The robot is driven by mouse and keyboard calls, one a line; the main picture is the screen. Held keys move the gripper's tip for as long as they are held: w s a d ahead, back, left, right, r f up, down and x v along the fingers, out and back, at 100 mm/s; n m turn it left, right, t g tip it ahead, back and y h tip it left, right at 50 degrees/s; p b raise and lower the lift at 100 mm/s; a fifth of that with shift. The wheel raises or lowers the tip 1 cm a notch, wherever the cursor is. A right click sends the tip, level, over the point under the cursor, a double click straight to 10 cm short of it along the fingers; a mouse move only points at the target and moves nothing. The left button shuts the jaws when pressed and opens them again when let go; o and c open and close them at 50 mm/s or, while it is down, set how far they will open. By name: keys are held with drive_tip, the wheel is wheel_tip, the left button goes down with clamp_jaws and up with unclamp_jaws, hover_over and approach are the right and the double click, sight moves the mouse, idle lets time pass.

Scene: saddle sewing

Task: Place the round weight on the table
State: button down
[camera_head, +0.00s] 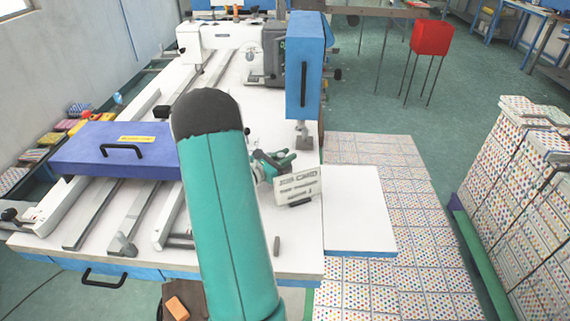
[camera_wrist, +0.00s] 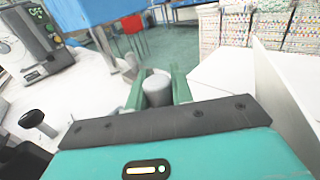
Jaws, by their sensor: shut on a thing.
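The round weight (camera_wrist: 157,88) is a grey cylinder between the two green fingers of my gripper (camera_wrist: 158,92) in the wrist view. My gripper is shut on it. In the head view my gripper (camera_head: 275,162) is above the white table (camera_head: 352,205), close to a white printed block, and my arm covers part of it. I cannot make out the weight in the head view. The gap between the weight and the table top is hard to judge.
A white printed block (camera_head: 298,183) stands on the table by my gripper. A blue machine head (camera_head: 306,65) rises behind it. A blue-purple box (camera_head: 115,150) with a handle lies at left. The right-hand table extension is clear.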

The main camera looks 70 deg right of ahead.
drive_tip(key=shift+s+f, duration=0.1)
drive_tip(key=shift+f, duration=1.25)
drive_tip(key=shift+f, duration=0.2)
drive_tip(key=c, duration=1.2)
unclamp_jaws()
drive_tip(key=shift+a+r, duration=0.1)
drive_tip(key=shift+r, duration=0.05)
drive_tip(key=v, duration=0.7)
drive_tip(key=shift+a, duration=0.15)
